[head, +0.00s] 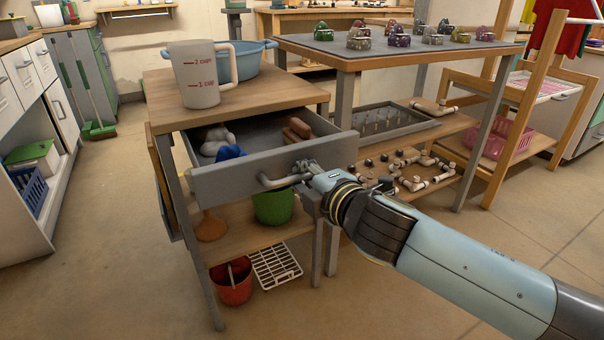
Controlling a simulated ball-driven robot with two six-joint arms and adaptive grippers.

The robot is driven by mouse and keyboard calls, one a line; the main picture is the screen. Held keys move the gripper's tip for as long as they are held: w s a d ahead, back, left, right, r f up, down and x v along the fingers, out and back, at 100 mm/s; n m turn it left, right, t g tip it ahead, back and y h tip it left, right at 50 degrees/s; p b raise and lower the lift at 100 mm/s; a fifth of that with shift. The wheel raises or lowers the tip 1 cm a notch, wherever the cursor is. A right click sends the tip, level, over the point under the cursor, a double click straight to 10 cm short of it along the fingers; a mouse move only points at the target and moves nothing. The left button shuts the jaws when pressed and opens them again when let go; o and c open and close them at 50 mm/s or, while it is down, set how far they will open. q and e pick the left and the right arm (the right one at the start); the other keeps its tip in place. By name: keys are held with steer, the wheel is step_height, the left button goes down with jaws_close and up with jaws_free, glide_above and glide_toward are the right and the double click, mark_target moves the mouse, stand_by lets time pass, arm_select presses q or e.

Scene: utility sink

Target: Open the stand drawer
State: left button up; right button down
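The stand (165,113) is a wooden-topped table with grey legs, left of centre. Its grey drawer (225,182) is pulled well out, with its inside showing. A grey lump, a blue item (230,152) and brown blocks (297,128) lie in it. The drawer's bar handle (276,182) is on its front. My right gripper (303,172) is at the right end of this handle, its arm coming in from the lower right. The fingers are small and partly hidden, so I cannot tell whether they grip the handle. My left gripper is not in view.
A measuring cup (199,82) and a blue basin (246,60) stand on the stand's top. A green pot (273,207) is on its lower shelf. A workbench (385,52) with several stones stands behind at right.

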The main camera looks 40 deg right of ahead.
steer(key=c, duration=1.3)
jaws_free()
steer(key=shift+c, duration=0.2)
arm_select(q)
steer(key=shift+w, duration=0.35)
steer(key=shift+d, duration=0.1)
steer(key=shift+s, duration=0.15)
arm_select(e)
steer(key=v, duration=1.2)
steer(key=shift+d, duration=0.1)
